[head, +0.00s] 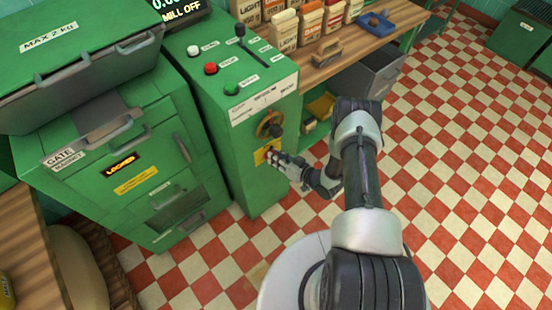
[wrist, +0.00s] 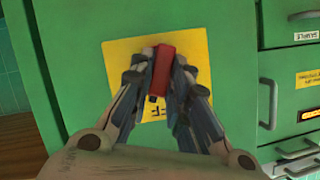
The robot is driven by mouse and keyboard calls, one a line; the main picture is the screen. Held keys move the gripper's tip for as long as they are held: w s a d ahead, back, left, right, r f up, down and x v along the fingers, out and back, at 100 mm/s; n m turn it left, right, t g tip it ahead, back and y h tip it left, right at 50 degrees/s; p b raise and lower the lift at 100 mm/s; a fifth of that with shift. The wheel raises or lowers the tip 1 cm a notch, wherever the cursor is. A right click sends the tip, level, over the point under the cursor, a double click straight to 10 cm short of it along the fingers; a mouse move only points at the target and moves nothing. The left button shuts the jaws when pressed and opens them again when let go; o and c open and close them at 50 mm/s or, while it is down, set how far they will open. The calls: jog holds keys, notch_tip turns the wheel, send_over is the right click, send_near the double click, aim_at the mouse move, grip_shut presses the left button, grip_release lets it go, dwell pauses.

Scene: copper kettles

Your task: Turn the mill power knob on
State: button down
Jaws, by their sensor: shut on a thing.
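The mill power knob (wrist: 163,66) is a red bar on a yellow plate (wrist: 122,58) on the green control cabinet. In the wrist view it stands roughly upright, leaning slightly. My gripper (wrist: 162,84) has its fingers on both sides of the knob and is shut on it. In the head view my gripper (head: 275,160) reaches the cabinet's front at the yellow plate (head: 261,154); the knob is hidden there. The display (head: 182,12) reads "MILL OFF".
The cabinet top carries a red button (head: 211,69), a green button (head: 231,90), a white button (head: 193,50) and a lever (head: 240,31). A green locked gate unit (head: 115,165) stands left. Checkered floor is clear at right.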

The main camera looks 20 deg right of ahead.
jog(key=shift+w+d+f+m+y, duration=0.15)
jog(key=shift+m+y, duration=0.7)
jog(key=shift+m, duration=0.5)
jog(key=shift+w+d+f+m+y, duration=0.15)
jog(key=shift+m+y, duration=0.7)
jog(key=shift+m, duration=0.5)
jog(key=shift+s, duration=0.1)
jog(key=c, duration=1.5)
grip_release()
jog(key=shift+a, duration=0.1)
jog(key=v, duration=1.2)
